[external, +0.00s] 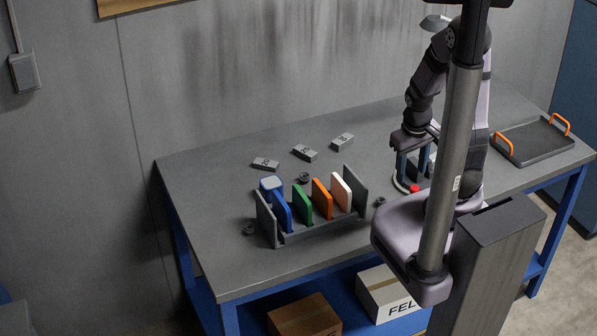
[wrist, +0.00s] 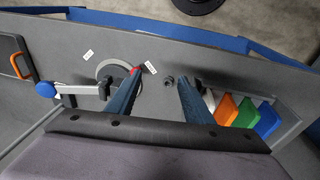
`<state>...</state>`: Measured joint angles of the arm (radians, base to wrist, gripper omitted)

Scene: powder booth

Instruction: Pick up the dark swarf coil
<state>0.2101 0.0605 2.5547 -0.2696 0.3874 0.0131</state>
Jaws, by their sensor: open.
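Small dark coils lie on the grey bench. In the external view one (external: 380,202) is right of the rack, one (external: 304,178) is behind it, and one (external: 248,229) is at its left end. My gripper (external: 411,172) is open and points down over the right part of the bench, to the right of the nearest coil. In the wrist view a small dark coil (wrist: 168,80) shows in the gap between my open fingers (wrist: 159,76), beyond and apart from them. Nothing is held.
A grey rack (external: 266,220) holds blue, green, orange and white plates upright. Several grey numbered blocks (external: 304,153) lie behind it. A red-topped part (external: 414,188) is by my gripper. A dark tray (external: 535,142) with orange handles is at right.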

